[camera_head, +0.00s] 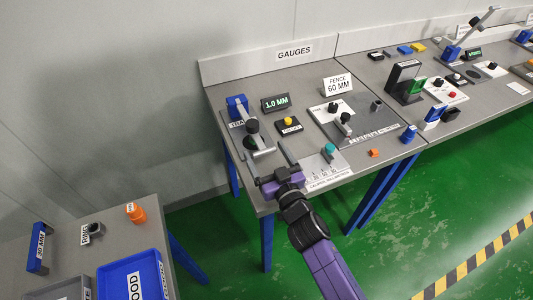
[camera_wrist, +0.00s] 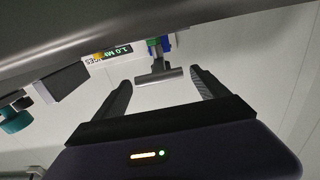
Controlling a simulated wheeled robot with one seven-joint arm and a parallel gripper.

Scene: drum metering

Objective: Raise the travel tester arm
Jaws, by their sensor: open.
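The travel tester (camera_head: 237,104) stands at the left end of the gauges table, with a blue bracket and a partly covered label. Its grey arm (camera_head: 258,140) lies low, pointing toward the table's front edge, with a dark knob near the bracket and a crossbar at its end. In the wrist view the crossbar (camera_wrist: 159,76) shows as a grey T between my fingertips. My gripper (camera_head: 265,152) is open around the crossbar's end, one finger on each side. In the wrist view my gripper (camera_wrist: 161,77) shows a gap on both sides; contact is not visible.
A display (camera_head: 276,102) reading 1.0 MM and a yellow button box (camera_head: 290,124) stand right of the tester. A fence gauge plate (camera_head: 375,128) and a white plate with a teal knob (camera_head: 330,149) lie further right. A blue tray (camera_head: 115,270) is at lower left.

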